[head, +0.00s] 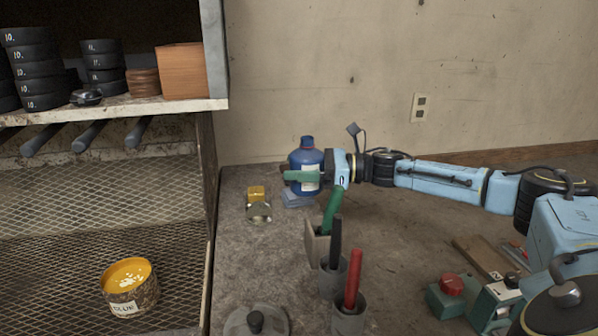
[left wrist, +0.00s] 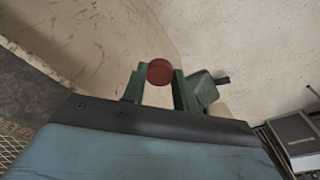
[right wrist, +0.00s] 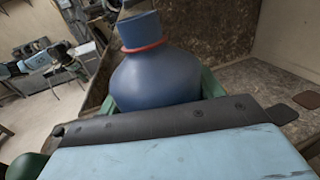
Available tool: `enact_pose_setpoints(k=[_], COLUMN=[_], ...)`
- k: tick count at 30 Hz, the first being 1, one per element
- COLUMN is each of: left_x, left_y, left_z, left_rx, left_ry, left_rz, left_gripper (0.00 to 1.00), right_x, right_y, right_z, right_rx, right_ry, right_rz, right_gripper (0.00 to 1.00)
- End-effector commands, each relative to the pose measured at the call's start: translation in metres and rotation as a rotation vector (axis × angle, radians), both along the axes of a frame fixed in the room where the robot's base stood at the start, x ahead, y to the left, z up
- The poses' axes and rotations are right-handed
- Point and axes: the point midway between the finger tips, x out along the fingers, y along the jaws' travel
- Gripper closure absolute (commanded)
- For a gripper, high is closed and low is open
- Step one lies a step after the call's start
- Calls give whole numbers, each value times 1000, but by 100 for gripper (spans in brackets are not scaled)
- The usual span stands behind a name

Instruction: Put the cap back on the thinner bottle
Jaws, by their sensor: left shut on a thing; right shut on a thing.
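The thinner bottle (head: 308,157) is blue with a pale label, and stands roughly upright near the back wall. My right gripper (head: 302,176) is shut around its body from the right. In the right wrist view the bottle (right wrist: 155,78) sits between the green fingers, its narrow neck pointing up with a red ring around it. A round red cap (left wrist: 160,72) is pinched between the green fingertips of my left gripper (left wrist: 159,80), apart from the bottle. The left gripper does not show in the head view.
Cups with green, black and red handles (head: 353,280) stand in front. A glue tin (head: 129,285) is on the mesh shelf at left. A red-topped green box (head: 450,293) is at right.

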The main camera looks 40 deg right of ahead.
Motion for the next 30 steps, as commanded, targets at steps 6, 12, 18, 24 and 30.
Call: enact_pose_setpoints(k=[6,12,18,24,30], left_x=[0,0,0,0,0], left_y=[0,0,0,0,0], left_z=[0,0,0,0,0], left_rx=[0,0,0,0,0], left_ry=[0,0,0,0,0], left_rz=[0,0,0,0,0], left_gripper=[92,92,92,92,92], right_x=[0,0,0,0,0], right_y=[0,0,0,0,0], right_z=[3,2,2,2,2], right_rx=[0,0,0,0,0], right_ry=[-1,-1,-1,-1,-1], right_rz=[0,0,0,0,0], right_gripper=[63,63,52,75,75])
